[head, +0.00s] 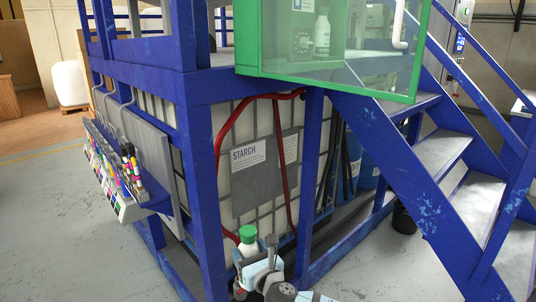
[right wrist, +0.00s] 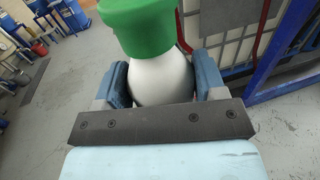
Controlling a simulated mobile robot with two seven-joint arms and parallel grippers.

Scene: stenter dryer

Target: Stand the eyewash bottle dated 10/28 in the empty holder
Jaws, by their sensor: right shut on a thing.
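A white bottle with a green cap (head: 248,236) is held upright, low in the head view, in front of the blue frame. My right gripper (head: 250,262) is shut on it. In the right wrist view the bottle's white body (right wrist: 160,82) sits between the two blue-grey fingers, its green cap above. No date is readable on it. Another white bottle (head: 322,35) stands behind the clear panel of a green-framed cabinet (head: 330,88). An empty holder cannot be made out there. My left gripper is not in view.
The cabinet panel has a white handle (head: 399,25); I cannot tell if it is shut. Blue-railed stairs (head: 440,155) rise at the right. A tank with a STARCH sign (head: 262,165) stands inside the blue frame (head: 202,170). A rack of colored items (head: 110,170) sticks out at left.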

